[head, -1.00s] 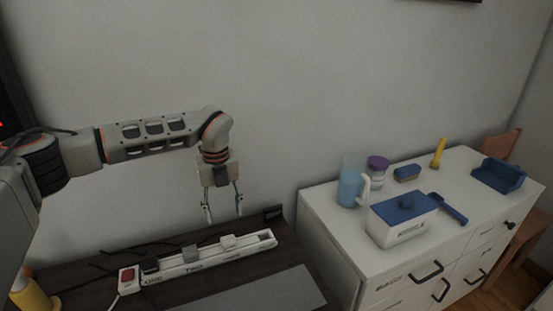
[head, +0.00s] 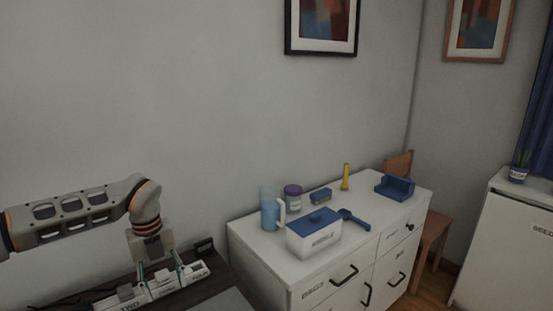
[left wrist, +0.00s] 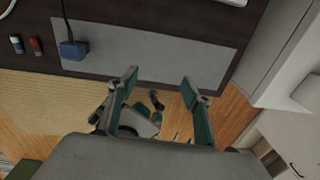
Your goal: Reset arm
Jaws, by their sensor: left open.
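My left arm comes in from the left in the head view. Its gripper (head: 162,276) points down, with its two fingers apart and nothing between them. The fingers overlap the white labelled power strip (head: 196,271) in the picture; I cannot tell whether they touch it. In the left wrist view the open fingers (left wrist: 160,84) show with a clear gap between them, over the edge of the dark desk. My right gripper is in neither view.
A white dresser (head: 262,262) stands to the right, bearing a blue pitcher (head: 270,210), a blue-lidded box (head: 313,238) and a blue tray (head: 394,188). A wooden chair (head: 436,232) is beyond it. The desk (left wrist: 100,25) holds a grey mat (left wrist: 165,50) and a blue corded item (left wrist: 73,50).

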